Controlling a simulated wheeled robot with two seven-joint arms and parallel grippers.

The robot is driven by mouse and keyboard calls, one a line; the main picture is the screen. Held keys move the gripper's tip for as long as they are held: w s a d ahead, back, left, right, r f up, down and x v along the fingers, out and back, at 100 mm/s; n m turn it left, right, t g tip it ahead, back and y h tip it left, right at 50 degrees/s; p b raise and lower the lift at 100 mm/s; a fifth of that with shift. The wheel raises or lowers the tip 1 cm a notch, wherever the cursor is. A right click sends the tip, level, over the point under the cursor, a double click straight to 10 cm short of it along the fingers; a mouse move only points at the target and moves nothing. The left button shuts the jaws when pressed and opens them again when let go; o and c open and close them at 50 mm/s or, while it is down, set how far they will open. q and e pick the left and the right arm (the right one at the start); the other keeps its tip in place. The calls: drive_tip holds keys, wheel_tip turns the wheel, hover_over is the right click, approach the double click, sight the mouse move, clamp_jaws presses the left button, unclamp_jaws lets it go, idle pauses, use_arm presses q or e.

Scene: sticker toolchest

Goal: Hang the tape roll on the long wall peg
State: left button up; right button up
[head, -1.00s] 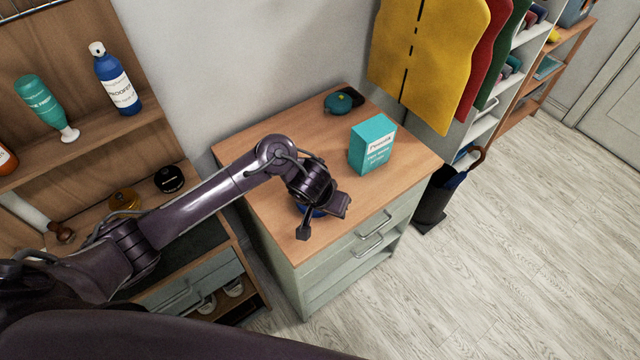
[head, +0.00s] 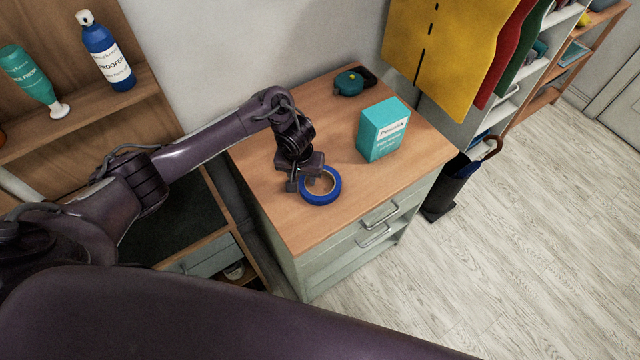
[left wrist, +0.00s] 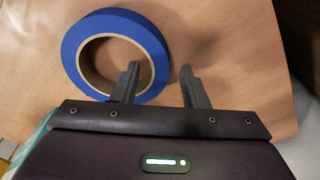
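The blue tape roll (head: 322,201) lies flat on the wooden top of a cabinet, near its front left side. It also shows in the left wrist view (left wrist: 72,50). My left gripper (head: 302,185) is at the roll's left edge in the head view. In the left wrist view the left gripper (left wrist: 158,72) has its fingers apart, one over the roll's hole and the other outside the ring. The ring's band lies between them; I cannot tell whether they touch it. My right gripper and the long wall peg are not in view.
A teal box (head: 382,130) and a teal tape measure (head: 350,82) stand on the cabinet top (head: 290,225). Yellow, red and green garments hang behind the box. Shelves with bottles are at the left. The cabinet top's front is clear.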

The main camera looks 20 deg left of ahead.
use_arm(q)
clamp_jaws()
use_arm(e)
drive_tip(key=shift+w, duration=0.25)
